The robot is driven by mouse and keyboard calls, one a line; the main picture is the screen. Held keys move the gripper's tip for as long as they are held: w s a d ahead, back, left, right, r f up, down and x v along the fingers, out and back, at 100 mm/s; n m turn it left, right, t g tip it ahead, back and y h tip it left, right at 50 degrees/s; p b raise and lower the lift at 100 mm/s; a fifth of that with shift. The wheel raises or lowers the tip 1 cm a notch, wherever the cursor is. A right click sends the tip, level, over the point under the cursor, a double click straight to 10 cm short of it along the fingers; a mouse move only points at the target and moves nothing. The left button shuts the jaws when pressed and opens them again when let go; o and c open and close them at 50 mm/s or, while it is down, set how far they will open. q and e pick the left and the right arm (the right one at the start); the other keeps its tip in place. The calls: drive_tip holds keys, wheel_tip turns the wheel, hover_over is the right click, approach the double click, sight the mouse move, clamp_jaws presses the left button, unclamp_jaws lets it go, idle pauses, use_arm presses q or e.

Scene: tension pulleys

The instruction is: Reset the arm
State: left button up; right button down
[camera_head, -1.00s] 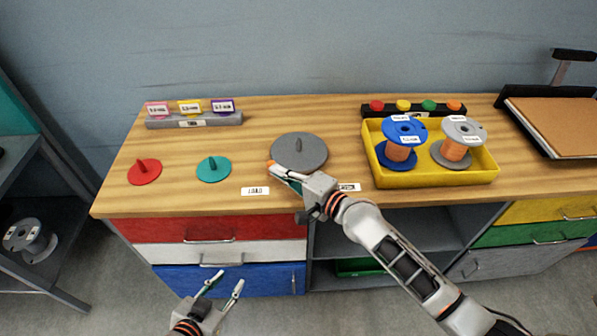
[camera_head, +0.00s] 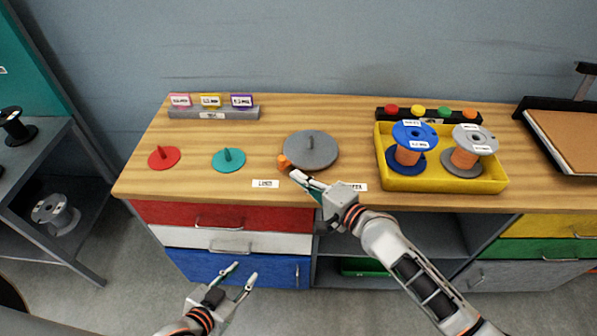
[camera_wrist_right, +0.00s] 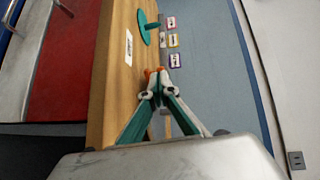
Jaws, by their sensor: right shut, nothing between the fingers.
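My right gripper (camera_head: 296,175) is shut and empty, with its arm reaching in from the lower right over the front edge of the wooden bench top (camera_head: 300,115). A small orange piece (camera_head: 283,161) sits just beyond its fingertips, beside the grey disc (camera_head: 311,150). In the right wrist view the closed fingertips (camera_wrist_right: 157,82) meet in front of orange; whether they touch it I cannot tell. My left gripper (camera_head: 245,275) is open and empty, low in front of the drawers.
A red disc (camera_head: 164,158) and a teal disc (camera_head: 229,160) lie left on the bench. A yellow tray (camera_head: 440,184) at right holds a blue spool (camera_head: 414,140) and a grey spool (camera_head: 470,150). A dark shelf (camera_head: 40,165) stands at far left.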

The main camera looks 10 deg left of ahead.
drive_tip(key=s+a+v, duration=0.1)
drive_tip(key=v, duration=0.7)
drive_tip(key=shift+p, duration=0.4)
drive_tip(key=shift+s+d, duration=0.15)
drive_tip(key=s+d+f+n+h, duration=0.5)
drive_tip(key=s+d+f+n, duration=0.1)
drive_tip(key=d, duration=0.5)
drive_tip(key=s+d+f+n+h, duration=0.5)
drive_tip(key=s+d+f+n, duration=0.1)
drive_tip(key=s+d+f, duration=0.3)
drive_tip(key=shift+d+f, duration=0.85)
